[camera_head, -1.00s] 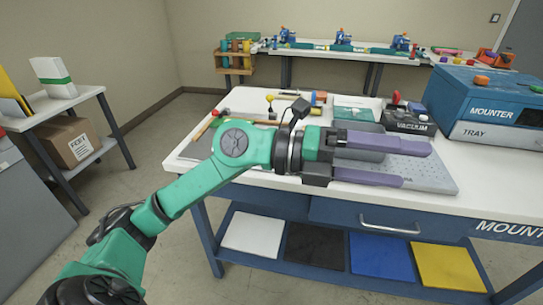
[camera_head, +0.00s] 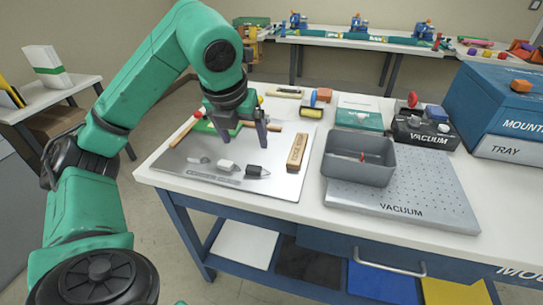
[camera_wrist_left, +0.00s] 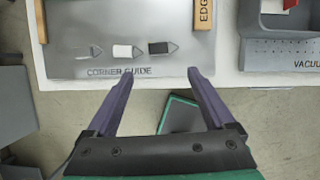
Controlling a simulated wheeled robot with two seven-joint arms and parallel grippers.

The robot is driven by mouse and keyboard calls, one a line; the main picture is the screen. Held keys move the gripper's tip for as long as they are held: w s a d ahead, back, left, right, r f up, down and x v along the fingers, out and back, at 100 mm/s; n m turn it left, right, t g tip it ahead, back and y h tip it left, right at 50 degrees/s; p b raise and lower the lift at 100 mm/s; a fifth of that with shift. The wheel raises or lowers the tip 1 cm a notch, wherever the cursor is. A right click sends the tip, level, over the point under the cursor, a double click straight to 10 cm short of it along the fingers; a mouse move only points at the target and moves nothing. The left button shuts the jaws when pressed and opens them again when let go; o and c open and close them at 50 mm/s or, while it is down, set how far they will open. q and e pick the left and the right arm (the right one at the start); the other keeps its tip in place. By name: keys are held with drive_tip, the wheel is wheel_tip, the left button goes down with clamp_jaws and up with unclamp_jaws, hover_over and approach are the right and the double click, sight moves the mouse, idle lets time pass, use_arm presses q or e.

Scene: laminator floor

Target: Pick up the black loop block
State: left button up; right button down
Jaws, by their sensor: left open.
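The black loop block (camera_head: 257,171) lies on the grey corner guide plate (camera_head: 192,180), at the right end of a row with a white block (camera_head: 227,164) and a grey block (camera_head: 199,160). In the left wrist view the black block (camera_wrist_left: 160,47) lies just beyond the fingertips, roughly in line with the gap between them. My left gripper (camera_head: 245,137) points down over the plate, open and empty, apart from the blocks. Its purple fingers also show in the wrist view (camera_wrist_left: 160,74). My right gripper is not in view.
A wooden edge block (camera_head: 297,152) lies right of the black block. A grey bin (camera_head: 357,173) stands on the perforated vacuum plate (camera_head: 425,195). A wooden-handled tool (camera_head: 185,130) lies at the plate's left. The plate's front is clear.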

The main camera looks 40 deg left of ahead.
use_arm(q)
drive_tip(key=b, duration=0.3)
approach(253, 169)
drive_tip(key=shift+w+a+f, duration=0.1)
drive_tip(key=shift+a+f, duration=0.15)
drive_tip(key=shift+f, duration=0.8)
drive_tip(key=x, duration=0.5)
drive_tip(key=shift+w+f, duration=0.1)
drive_tip(key=shift+w, duration=0.2)
drive_tip(key=shift+w+a+f, duration=0.1)
drive_tip(key=shift+w+f, duration=0.1)
drive_tip(key=shift+f, duration=0.2)
clamp_jaws()
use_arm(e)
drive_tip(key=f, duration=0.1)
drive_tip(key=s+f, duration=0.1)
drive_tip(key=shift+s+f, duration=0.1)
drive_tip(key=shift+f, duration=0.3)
